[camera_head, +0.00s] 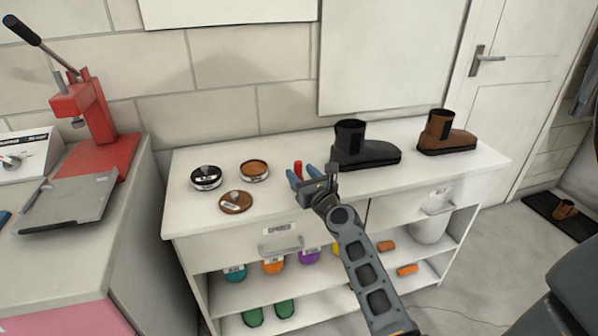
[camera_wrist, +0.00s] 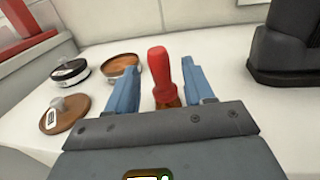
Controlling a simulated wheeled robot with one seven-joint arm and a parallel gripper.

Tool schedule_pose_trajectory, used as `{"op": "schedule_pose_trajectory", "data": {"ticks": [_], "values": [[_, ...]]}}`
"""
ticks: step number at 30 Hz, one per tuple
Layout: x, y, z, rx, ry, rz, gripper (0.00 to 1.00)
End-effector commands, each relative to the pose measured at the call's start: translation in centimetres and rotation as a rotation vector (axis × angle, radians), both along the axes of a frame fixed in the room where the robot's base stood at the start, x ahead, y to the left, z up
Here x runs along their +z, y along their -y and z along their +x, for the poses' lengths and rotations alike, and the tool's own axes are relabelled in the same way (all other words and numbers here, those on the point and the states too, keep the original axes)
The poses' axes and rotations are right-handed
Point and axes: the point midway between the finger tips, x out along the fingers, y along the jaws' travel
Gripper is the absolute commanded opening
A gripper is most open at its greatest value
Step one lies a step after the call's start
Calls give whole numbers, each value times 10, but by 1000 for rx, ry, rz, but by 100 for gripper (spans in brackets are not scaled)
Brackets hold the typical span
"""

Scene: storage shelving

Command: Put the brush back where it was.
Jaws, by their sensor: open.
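An upright red handle (camera_wrist: 160,70) with a brown lower end stands on the white cabinet top, likely the brush; its lower part is hidden behind my gripper. It also shows as a small red shape in the head view (camera_head: 298,169). My gripper (camera_head: 302,175) is open over the cabinet top, and its two blue fingers show in the wrist view (camera_wrist: 162,75), one on each side of the red handle. I see a gap between the handle and each finger.
Left of my gripper are a black tin (camera_head: 206,178), a brown tin (camera_head: 254,171) and a brown lid (camera_head: 236,203). A black boot (camera_head: 365,150) and a brown boot (camera_head: 446,136) stand to the right. Orange pieces (camera_head: 407,270) lie on the shelves below.

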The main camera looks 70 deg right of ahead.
Motion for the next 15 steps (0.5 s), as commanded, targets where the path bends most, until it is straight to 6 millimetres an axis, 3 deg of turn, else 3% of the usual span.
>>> {"op": "schedule_pose_trajectory", "data": {"ticks": [9, 15], "values": [[-3, -42, -49, -1, 0, 1, 52], [-2, -59, -68, 0, 0, 1, 52]]}}
